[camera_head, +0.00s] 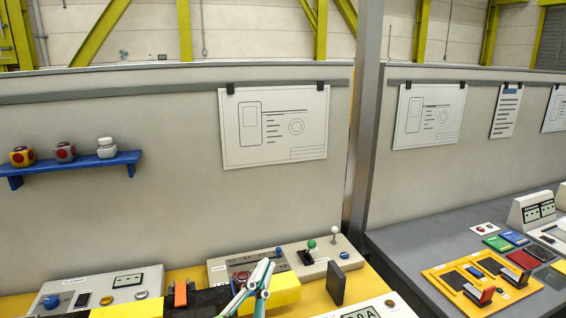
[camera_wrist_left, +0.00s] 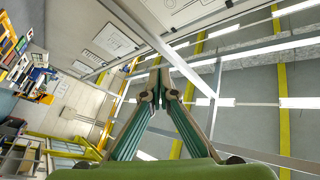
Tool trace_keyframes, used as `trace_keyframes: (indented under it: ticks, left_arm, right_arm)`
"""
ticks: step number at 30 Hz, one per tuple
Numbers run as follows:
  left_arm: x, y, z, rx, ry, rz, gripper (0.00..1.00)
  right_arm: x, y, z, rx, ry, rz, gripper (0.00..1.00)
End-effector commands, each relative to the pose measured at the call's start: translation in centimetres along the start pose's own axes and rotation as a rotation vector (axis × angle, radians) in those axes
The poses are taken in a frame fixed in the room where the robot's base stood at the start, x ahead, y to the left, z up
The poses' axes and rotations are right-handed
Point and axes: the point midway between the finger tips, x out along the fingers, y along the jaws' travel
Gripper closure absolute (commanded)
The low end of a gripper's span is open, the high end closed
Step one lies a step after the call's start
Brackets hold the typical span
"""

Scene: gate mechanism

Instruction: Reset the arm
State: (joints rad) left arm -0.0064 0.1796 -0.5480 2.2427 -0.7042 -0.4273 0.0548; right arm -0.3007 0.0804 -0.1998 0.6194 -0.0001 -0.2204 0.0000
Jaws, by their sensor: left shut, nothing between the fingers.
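My left gripper (camera_head: 264,270) is at the bottom middle of the head view, with pale and teal fingers pointing up in front of the control boxes. In the left wrist view its fingertips (camera_wrist_left: 160,78) are together with nothing between them. Behind it are a grey control box with a green-knobbed joystick (camera_head: 310,246) and a box with a red button (camera_head: 242,275), partly covered by my fingers. A yellow block (camera_head: 284,290) and an upright dark plate (camera_head: 336,283) stand beside the gripper. My right gripper is not in view.
A box with a blue knob (camera_head: 51,301) stands at the left on the yellow table. An orange piece (camera_head: 181,293) stands near the middle. A blue shelf (camera_head: 85,164) hangs on the partition. A grey table (camera_head: 415,238) at the right holds an orange tray (camera_head: 440,285).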

Motion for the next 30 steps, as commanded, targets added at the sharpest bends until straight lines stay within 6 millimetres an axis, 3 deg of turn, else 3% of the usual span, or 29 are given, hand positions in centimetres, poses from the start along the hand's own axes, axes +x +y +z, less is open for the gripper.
trace_keyframes:
  ticks: [1, 5, 6, 9, 12, 18, 24, 30]
  left_arm:
    - [-1.3, -0.1, 3.7, -0.059, -0.128, 0.005, 1.0]
    - [-6.0, 0.7, 12.4, -0.197, -0.454, 0.036, 1.0]
    - [-8.0, 1.3, 14.7, -0.237, -0.552, 0.052, 1.0]
    - [-13.7, 2.9, 19.6, -0.329, -0.787, 0.099, 1.0]
    - [-19.6, 4.8, 22.6, -0.407, -0.995, 0.156, 1.0]
    - [-29.7, 7.5, 24.7, -0.518, -1.306, 0.268, 1.0]
    - [-38.0, 9.3, 24.0, -0.596, -1.543, 0.379, 1.0]
    - [-37.9, 13.1, 29.0, -0.589, -1.55, 0.386, 1.0]
  right_arm:
    - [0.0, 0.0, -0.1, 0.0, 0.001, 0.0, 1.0]
    - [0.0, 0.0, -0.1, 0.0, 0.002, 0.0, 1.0]
    - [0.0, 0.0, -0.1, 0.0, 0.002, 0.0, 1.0]
    - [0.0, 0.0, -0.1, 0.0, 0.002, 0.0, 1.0]
    - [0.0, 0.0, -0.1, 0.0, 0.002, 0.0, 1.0]
    - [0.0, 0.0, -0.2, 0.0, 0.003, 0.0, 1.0]
    - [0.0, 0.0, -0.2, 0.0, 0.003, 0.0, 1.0]
    - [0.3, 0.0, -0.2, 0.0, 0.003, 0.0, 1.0]
